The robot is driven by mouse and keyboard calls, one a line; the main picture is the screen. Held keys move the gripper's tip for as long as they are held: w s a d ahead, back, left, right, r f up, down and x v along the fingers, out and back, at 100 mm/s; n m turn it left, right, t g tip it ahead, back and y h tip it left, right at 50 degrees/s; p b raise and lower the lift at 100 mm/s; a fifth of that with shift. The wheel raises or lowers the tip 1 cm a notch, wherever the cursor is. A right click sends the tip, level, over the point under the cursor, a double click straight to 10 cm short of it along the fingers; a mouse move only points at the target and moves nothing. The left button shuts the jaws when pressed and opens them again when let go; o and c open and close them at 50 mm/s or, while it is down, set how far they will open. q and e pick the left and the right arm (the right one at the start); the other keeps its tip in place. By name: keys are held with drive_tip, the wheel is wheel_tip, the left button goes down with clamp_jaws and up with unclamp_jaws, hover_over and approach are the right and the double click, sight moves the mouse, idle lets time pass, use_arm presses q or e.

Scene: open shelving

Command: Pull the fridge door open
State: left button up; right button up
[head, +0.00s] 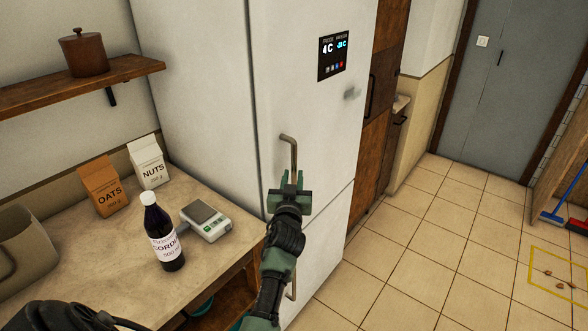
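The fridge is tall and white, and its upper door (300,95) is closed, flush with the body. A bent metal handle (292,150) runs vertically near the left edge of this door. My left gripper (292,182) is at the lower part of this handle, with its fingers close on both sides of the bar; it looks shut on it. The gripper hides the handle's lower end. A lower door (325,235) is also closed, and part of its handle (291,288) shows beside my arm. My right gripper is not in view.
Left of the fridge, a counter (125,255) holds a dark bottle (163,240), a scale (206,220), and oats (103,188) and nuts (149,163) cartons. A shelf (85,85) carries a brown pot (84,55). Tiled floor (430,240) in front and right is mostly clear.

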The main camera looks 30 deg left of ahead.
sight(294, 173)
use_arm(q)
drive_tip(key=shift+x, duration=1.75)
clamp_jaws()
